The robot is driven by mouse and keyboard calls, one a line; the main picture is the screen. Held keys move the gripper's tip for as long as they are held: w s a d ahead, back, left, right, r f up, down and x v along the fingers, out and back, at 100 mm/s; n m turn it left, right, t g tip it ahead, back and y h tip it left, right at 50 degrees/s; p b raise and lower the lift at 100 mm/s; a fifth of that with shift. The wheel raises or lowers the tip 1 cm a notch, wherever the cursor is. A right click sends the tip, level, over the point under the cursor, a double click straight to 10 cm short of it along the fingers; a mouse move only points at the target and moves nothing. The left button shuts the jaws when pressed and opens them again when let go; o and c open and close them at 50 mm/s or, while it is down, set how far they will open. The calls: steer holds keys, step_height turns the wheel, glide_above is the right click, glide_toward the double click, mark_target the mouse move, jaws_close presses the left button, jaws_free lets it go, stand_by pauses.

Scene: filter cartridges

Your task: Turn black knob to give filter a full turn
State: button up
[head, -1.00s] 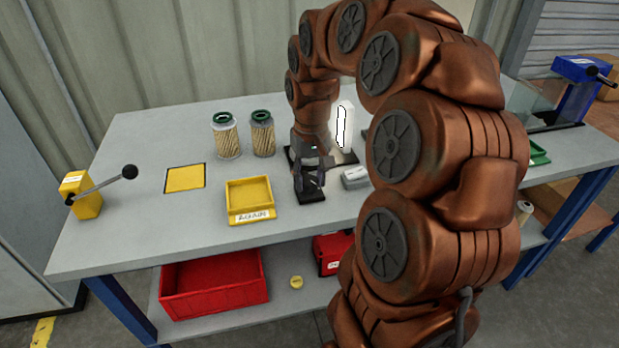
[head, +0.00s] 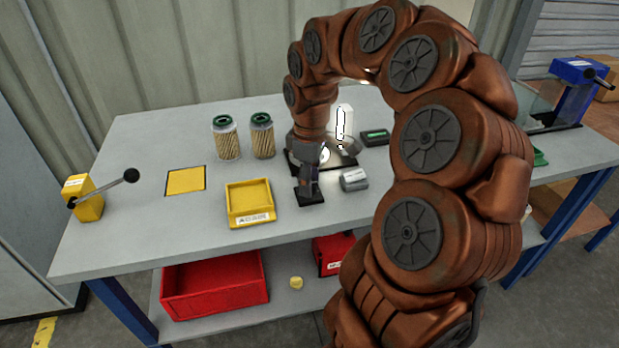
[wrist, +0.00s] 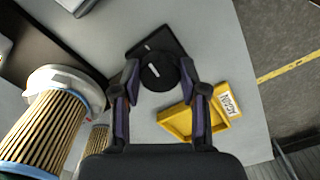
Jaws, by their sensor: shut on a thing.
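The black knob (wrist: 158,74) is round with a white pointer mark and sits on a black square base (wrist: 150,45) near the table's front edge. My gripper (wrist: 160,74) is shut on the knob, one finger on each side. In the head view my gripper (head: 308,190) is over the base (head: 310,198) and hides the knob. A pleated tan filter (wrist: 45,125) stands on a pale round disc (wrist: 55,80) at the left of the wrist view. In the head view my arm hides that filter.
Two filters with green tops (head: 226,140) (head: 262,138) stand left of my arm. A yellow tray (head: 250,200) lies close left of my gripper, and a grey box (head: 354,180) close right. A white light panel (head: 344,125) stands behind. A yellow lever box (head: 82,198) is far left.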

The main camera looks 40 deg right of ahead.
steer(key=shift+a+n, duration=0.1)
steer(key=shift+n, duration=0.5)
steer(key=o, duration=1.1)
steer(key=shift+o, duration=0.2)
step_height(320, 180, up, 12)
steer(key=shift+w, duration=0.1)
stand_by(0.7)
